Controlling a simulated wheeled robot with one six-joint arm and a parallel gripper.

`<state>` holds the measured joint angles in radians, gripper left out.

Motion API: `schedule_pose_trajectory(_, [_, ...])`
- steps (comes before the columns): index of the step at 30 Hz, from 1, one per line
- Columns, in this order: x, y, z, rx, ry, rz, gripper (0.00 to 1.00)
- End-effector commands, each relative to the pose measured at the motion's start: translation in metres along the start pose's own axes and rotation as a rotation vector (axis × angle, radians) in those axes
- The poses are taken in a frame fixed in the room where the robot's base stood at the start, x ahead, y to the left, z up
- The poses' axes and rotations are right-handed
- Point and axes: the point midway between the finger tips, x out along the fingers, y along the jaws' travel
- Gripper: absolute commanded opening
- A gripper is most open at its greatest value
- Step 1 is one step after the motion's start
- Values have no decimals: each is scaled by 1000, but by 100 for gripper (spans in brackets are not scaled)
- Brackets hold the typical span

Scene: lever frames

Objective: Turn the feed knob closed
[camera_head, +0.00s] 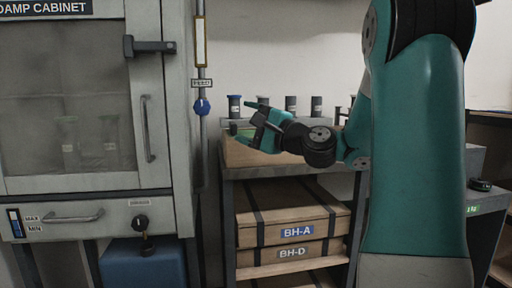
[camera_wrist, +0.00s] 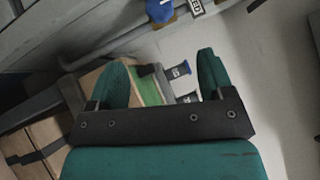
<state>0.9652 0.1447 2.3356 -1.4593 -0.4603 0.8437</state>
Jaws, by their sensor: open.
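The feed knob (camera_head: 202,106) is a blue knob on the grey vertical pipe beside the cabinet, just below a small label plate (camera_head: 202,83). In the wrist view the blue knob (camera_wrist: 159,10) is cut off by the top edge, with part of its label (camera_wrist: 196,6) ending in "ED" to its right. My gripper (camera_head: 243,117) is open and empty, to the right of the knob and slightly lower in the head view, apart from it. In the wrist view its two teal fingers (camera_wrist: 163,68) are spread wide, with the knob beyond them.
The damp cabinet (camera_head: 65,100) stands left of the pipe, with a black knob (camera_head: 141,222) low on its front. A shelf unit (camera_head: 228,215) at right holds boxes, with several dark cylinders standing behind my gripper. A blue bin (camera_head: 145,266) sits below the cabinet.

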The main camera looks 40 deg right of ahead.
Motion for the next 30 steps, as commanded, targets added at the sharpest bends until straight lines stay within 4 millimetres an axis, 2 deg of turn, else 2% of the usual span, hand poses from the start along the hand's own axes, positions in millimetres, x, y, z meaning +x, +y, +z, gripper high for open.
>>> schedule_pose_trajectory(1, [-7, 6, -2, -6, 2, -3, 74])
schedule_pose_trajectory(9, [-20, 2, 0, -1, 1, 2, 74])
schedule_pose_trajectory(27, [-21, 0, 0, 0, 1, 2, 74])
schedule_pose_trajectory(30, [-17, 5, 7, -13, -17, 21, 74])
